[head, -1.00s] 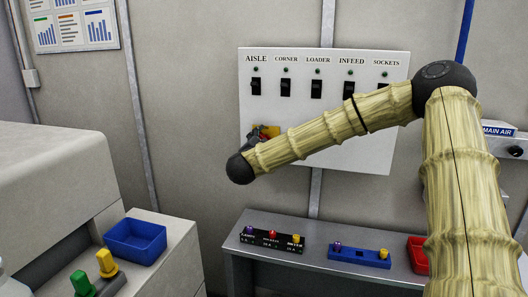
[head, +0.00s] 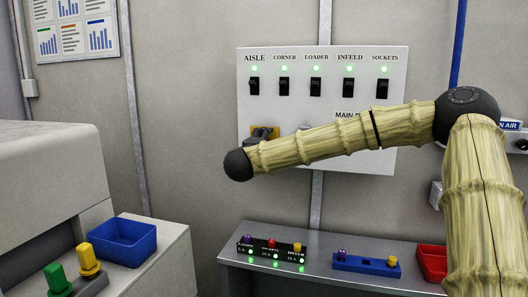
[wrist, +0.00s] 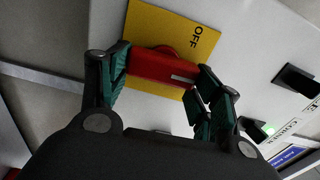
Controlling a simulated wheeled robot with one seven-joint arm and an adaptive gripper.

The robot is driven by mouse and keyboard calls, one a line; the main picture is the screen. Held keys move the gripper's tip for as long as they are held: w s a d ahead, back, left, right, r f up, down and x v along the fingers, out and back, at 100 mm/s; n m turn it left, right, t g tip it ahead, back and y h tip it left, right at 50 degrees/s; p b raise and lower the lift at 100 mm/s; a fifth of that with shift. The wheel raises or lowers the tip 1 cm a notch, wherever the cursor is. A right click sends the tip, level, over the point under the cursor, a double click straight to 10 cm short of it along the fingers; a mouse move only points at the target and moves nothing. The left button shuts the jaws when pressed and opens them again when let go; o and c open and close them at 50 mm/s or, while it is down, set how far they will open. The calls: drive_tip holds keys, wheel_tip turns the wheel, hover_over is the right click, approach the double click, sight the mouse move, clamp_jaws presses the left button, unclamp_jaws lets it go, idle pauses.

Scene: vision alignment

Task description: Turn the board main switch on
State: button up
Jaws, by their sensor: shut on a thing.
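The main switch is a red handle (wrist: 165,66) on a yellow plate (wrist: 205,42) marked OFF, on the white board (head: 222,110). In the wrist view the handle lies across the plate between my green-padded fingers. My gripper (wrist: 160,74) is shut on this handle. In the head view the yellow plate (head: 274,132) is at the board's lower left, partly covered by my gripper. Green lamps glow above the row of black switches (head: 316,87) labelled AISLE, CORNER, LOADER, INFEED and SOCKETS.
Below the board a grey bench (head: 320,245) holds a black fuse strip (head: 271,253) with lit green lamps, a blue strip (head: 366,264) and a red bin (head: 432,262). At left are a blue bin (head: 123,242) and green and yellow knobs. My arm covers the board's lower right.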

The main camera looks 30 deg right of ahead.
drive_tip(key=shift+f, duration=0.2)
idle(0.4)
drive_tip(key=o, duration=1)
drive_tip(key=shift+s+d+m, duration=0.15)
drive_tip(key=shift+m, duration=0.15)
drive_tip(key=shift+r, duration=0.15)
drive_tip(key=shift+a, duration=0.25)
drive_tip(key=v, duration=1.1)
drive_tip(key=shift+s+a, duration=0.25)
drive_tip(key=shift+s, duration=0.05)
